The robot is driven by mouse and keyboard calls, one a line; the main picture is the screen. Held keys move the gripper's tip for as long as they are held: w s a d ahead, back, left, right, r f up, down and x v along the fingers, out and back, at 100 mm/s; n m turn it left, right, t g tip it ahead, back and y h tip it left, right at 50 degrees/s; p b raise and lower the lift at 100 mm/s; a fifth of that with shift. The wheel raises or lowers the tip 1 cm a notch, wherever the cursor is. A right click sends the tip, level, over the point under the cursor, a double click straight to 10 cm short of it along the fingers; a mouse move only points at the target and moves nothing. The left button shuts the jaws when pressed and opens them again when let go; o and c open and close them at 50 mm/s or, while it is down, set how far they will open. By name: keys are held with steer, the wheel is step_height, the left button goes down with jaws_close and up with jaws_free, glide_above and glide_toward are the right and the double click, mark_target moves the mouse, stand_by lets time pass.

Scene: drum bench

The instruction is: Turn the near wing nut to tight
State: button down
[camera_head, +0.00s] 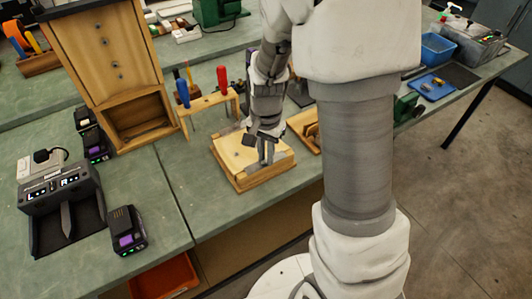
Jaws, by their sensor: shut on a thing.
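My gripper (266,155) points down over a light wooden block (240,178) on the green bench, close to its top face. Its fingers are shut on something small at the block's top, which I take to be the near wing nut. The nut itself is hidden by the fingers, so its shape and angle cannot be told. No other wing nut can be made out at this size.
A wooden rack with red and blue screwdrivers (208,100) stands behind the block. A tall wooden cabinet (105,60), a charger (62,195) and a battery (127,230) are to the left. Another wooden piece (305,131) lies right of the block. Bare bench lies left of the block.

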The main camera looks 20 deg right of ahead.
stand_by(0.4)
steer(key=c, duration=0.9)
jaws_free()
steer(key=shift+o, duration=0.2)
step_height(320, 180, up, 18)
steer(key=p, duration=0.2)
steer(key=shift+f, duration=0.25)
steer(key=s+r+n+t, duration=0.2)
steer(key=s+r+n, duration=0.1)
steer(key=s, duration=0.4)
steer(key=s+r+n+t, duration=0.3)
steer(key=s+n, duration=0.3)
steer(key=s, duration=0.2)
steer(key=shift+s+r+t, duration=0.15)
steer(key=shift+r+t, duration=0.05)
steer(key=shift+t, duration=0.1)
